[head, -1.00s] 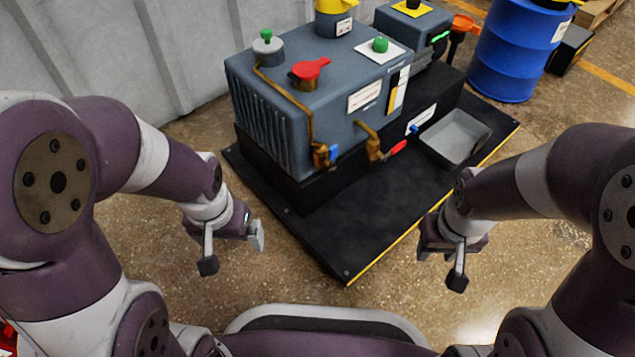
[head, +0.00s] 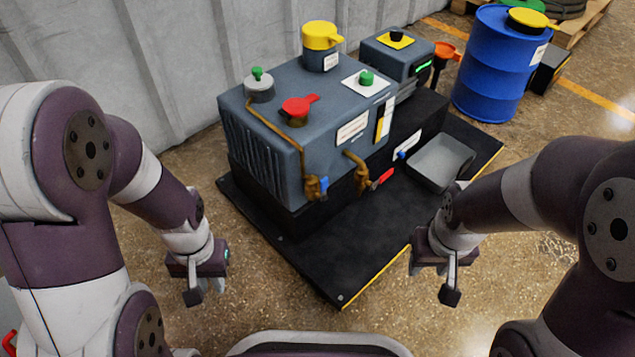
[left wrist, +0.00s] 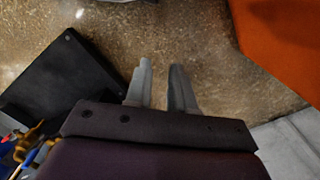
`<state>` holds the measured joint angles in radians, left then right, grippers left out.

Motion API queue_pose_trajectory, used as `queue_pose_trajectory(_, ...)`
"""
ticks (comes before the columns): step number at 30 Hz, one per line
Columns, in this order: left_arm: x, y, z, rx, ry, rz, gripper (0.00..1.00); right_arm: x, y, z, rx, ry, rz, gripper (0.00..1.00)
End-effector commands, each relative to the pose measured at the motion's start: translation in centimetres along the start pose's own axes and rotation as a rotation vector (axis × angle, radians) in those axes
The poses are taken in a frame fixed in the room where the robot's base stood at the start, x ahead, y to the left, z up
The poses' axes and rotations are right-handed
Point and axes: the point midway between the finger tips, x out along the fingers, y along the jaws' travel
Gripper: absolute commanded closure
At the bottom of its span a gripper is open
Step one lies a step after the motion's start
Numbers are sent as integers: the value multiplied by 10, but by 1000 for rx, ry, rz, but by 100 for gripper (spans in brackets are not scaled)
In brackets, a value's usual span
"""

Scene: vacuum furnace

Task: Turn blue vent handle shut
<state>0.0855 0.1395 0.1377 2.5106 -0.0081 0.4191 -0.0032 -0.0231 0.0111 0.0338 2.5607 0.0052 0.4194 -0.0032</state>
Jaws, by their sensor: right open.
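The blue vent handle (head: 323,184) sits on a brass valve (head: 312,188) at the lower front corner of the grey pump unit (head: 270,150). In the left wrist view blue and brass parts show small at the lower left edge; I cannot tell which handle they belong to. My left gripper (head: 206,288) hangs above the floor, left of the black base and apart from the handle. In the left wrist view its two fingers (left wrist: 156,85) have a narrow gap between them with nothing in it. My right gripper (head: 450,280) is open and empty, right of the base's front edge.
A red-handled brass valve (head: 362,178) is right of the blue handle. A grey tray (head: 440,162) stands on the black base (head: 330,255). A blue drum (head: 490,70) stands at the back right. Floor is clear in front of the base.

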Motion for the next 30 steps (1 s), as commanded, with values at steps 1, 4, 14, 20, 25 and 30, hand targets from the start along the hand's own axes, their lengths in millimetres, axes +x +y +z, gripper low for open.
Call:
queue_pose_trajectory(1, -14, -18, 4, -13, -88, -10, 94, -51, 0, -6, 0, 2, 0, 57)
queue_pose_trajectory(4, 35, -51, -26, -35, -16, -3, 100, -97, 0, -12, 0, 3, 0, 57)
queue_pose_trajectory(14, 92, 52, -79, -339, 571, 844, 100, -145, 0, -17, 0, 1, 0, 57)
queue_pose_trajectory(20, 16, 83, -96, -425, 648, 1381, 100, -140, 0, -17, 0, 1, 0, 57)
queue_pose_trajectory(25, -7, 82, -97, -505, 610, 1529, 100, -140, 0, -17, 0, 1, 0, 57)
queue_pose_trajectory(30, -6, 82, -98, -511, 603, 1528, 100, -140, 0, -17, 0, 1, 0, 57)
